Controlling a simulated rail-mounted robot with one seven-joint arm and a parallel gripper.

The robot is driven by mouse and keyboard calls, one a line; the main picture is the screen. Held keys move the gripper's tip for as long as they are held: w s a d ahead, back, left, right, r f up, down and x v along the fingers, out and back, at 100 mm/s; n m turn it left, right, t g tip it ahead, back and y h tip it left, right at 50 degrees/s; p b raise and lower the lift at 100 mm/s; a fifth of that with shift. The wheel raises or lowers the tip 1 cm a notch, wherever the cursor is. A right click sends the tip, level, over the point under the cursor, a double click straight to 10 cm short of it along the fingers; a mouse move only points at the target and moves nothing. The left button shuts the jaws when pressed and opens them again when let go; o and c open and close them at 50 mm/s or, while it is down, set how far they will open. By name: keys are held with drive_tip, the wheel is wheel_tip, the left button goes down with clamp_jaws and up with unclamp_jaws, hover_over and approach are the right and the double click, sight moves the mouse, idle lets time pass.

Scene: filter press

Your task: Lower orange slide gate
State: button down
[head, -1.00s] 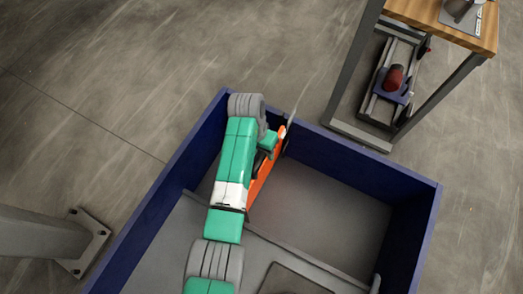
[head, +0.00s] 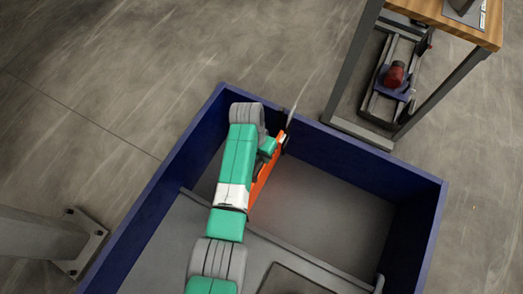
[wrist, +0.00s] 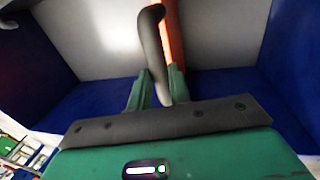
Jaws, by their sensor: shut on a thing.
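The orange slide gate (head: 264,177) stands as a thin panel inside the blue bin, near the far wall. My arm hides part of it in the head view. In the wrist view a strip of the gate (wrist: 173,35) shows behind a dark curved handle (wrist: 152,45). My gripper (wrist: 160,90) is shut on this handle, with a green finger on each side of it. In the head view my gripper (head: 268,148) is at the gate's upper edge, partly hidden by my wrist.
The blue bin (head: 405,185) has tall walls around my forearm. Its grey floor (head: 320,205) right of the gate is open. A grey ledge crosses the bin. A wooden-topped table (head: 430,15) with a red and blue device (head: 395,80) beneath stands outside, upper right.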

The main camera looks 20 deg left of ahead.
drive_tip(key=shift+f, duration=0.65)
drive_tip(key=c, duration=1.3)
unclamp_jaws()
drive_tip(key=shift+r, duration=0.1)
wheel_tip(320, 180, up, 8)
drive_tip(key=a+p, duration=0.1)
drive_tip(key=p, duration=0.2)
drive_tip(key=shift+a+f, duration=0.2)
drive_tip(key=shift+a, duration=0.05)
